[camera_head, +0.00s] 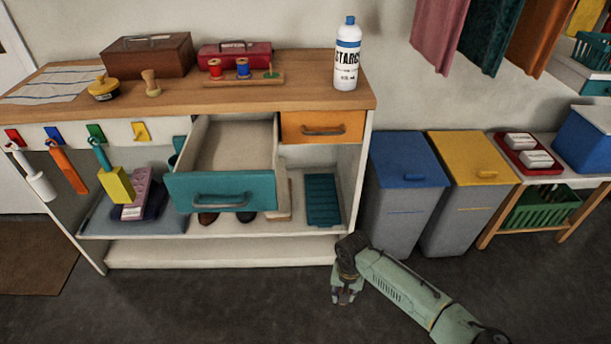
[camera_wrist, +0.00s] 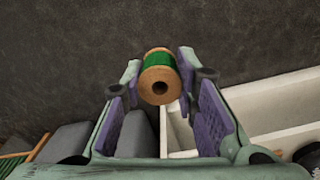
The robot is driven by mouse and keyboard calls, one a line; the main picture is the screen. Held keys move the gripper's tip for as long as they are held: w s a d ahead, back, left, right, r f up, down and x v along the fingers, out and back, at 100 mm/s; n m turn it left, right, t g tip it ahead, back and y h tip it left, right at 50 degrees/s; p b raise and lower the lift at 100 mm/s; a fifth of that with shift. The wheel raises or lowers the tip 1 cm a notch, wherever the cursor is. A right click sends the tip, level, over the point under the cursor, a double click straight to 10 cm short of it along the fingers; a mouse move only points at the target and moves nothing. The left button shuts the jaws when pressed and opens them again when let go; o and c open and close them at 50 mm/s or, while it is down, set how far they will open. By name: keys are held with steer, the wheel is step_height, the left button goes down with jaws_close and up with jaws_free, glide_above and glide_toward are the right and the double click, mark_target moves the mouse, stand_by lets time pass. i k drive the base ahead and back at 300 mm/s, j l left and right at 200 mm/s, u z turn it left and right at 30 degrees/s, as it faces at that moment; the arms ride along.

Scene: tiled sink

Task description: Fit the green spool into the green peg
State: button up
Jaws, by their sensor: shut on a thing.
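The green spool (camera_wrist: 158,60), green thread between tan wooden ends, sits between my gripper's fingertips in the wrist view, with its end hole facing the camera. My gripper (camera_wrist: 160,78) is shut on it. In the head view my gripper (camera_head: 346,294) points down over the dark floor, in front of the cabinet and well below its top; the spool cannot be made out there. The green peg (camera_head: 271,71) stands empty at the right end of a wooden rack (camera_head: 240,82) on the cabinet top. A red spool (camera_head: 215,68) and a blue spool (camera_head: 243,68) stand on the same rack.
The teal drawer (camera_head: 222,190) is pulled out below the rack. A starch bottle (camera_head: 347,55) stands right of the rack; a red box (camera_head: 234,54) and brown box (camera_head: 148,54) stand behind. Blue-lidded (camera_head: 405,160) and yellow-lidded (camera_head: 470,158) bins stand right of the cabinet.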

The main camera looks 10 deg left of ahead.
mark_target(271, 75)
steer(key=i+l+u, duration=0.4)
steer(key=l+u, duration=0.15)
steer(key=i+l+u, duration=0.15)
steer(key=l+u, duration=0.15)
steer(key=i+l+u, duration=0.1)
steer(key=l+u, duration=0.15)
steer(key=l, duration=0.15)
